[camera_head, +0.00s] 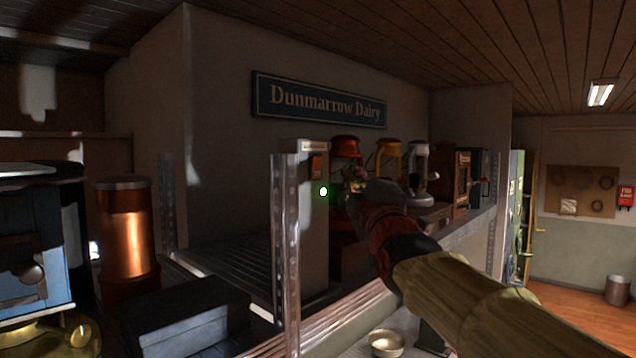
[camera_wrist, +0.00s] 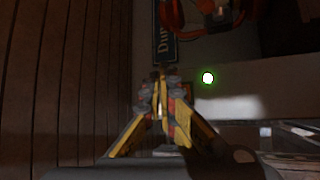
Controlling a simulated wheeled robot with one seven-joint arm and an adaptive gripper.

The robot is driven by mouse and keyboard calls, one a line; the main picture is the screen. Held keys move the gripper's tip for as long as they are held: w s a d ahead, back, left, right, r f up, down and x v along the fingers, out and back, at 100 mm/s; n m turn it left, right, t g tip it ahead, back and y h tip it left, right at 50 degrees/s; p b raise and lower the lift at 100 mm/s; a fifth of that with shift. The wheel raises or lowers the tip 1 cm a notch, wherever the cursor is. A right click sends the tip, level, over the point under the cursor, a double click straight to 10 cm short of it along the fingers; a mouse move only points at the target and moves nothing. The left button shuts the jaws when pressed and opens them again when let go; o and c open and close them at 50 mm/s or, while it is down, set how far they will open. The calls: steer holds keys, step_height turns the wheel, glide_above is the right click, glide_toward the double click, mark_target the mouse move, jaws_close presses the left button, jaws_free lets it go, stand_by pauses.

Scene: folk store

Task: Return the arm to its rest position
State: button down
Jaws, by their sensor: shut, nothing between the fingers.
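My arm reaches from the lower right of the head view up to the shelf. My gripper (camera_head: 352,182) is at its end, in front of the shelf with the lanterns. It is small and dark there, and its fingers are hard to make out. In the wrist view the yellow and grey fingers of my gripper (camera_wrist: 160,82) come together at their tips, shut and with nothing seen between them. A white dot with a green glow (camera_head: 323,191) shows just left of the gripper, and it also shows in the wrist view (camera_wrist: 208,78), right of the fingertips.
A switch post (camera_head: 314,230) and a metal shelf upright (camera_head: 285,250) stand left of my gripper. Red (camera_head: 345,147), yellow (camera_head: 388,150) and white (camera_head: 417,165) lanterns stand behind it. A bowl (camera_head: 386,343) sits below the arm. Open floor (camera_head: 580,315) lies at right.

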stand_by(0.3)
steer(key=s+f+m+g+h+b, duration=0.15)
steer(key=f+m+g, duration=0.25)
steer(key=f, duration=0.9)
steer(key=s+f+m+g, duration=0.2)
steer(key=f+m+g, duration=0.2)
steer(key=f, duration=0.9)
steer(key=s+d+f+m+g+h+b, duration=0.1)
steer(key=s+d+f+b, duration=0.4)
steer(key=s+f, duration=0.6)
steer(key=s+d+f+m+g+h+b, duration=0.1)
steer(key=s+d+f+m+g+b, duration=0.3)
steer(key=s+f+b, duration=0.5)
steer(key=s+d+f+m+g+h+b, duration=0.1)
steer(key=s+d+f+m+b, duration=0.4)
steer(key=s+f, duration=0.8)
steer(key=d+f+g+b, duration=0.1)
steer(key=d+f+b, duration=0.1)
steer(key=f, duration=1)
steer(key=shift+d+f+g+h, duration=0.3)
steer(key=shift+d+h, duration=0.05)
steer(key=shift+d, duration=0.3)
steer(key=c, duration=2.4)
jaws_free()
steer(key=shift+s, duration=0.1)
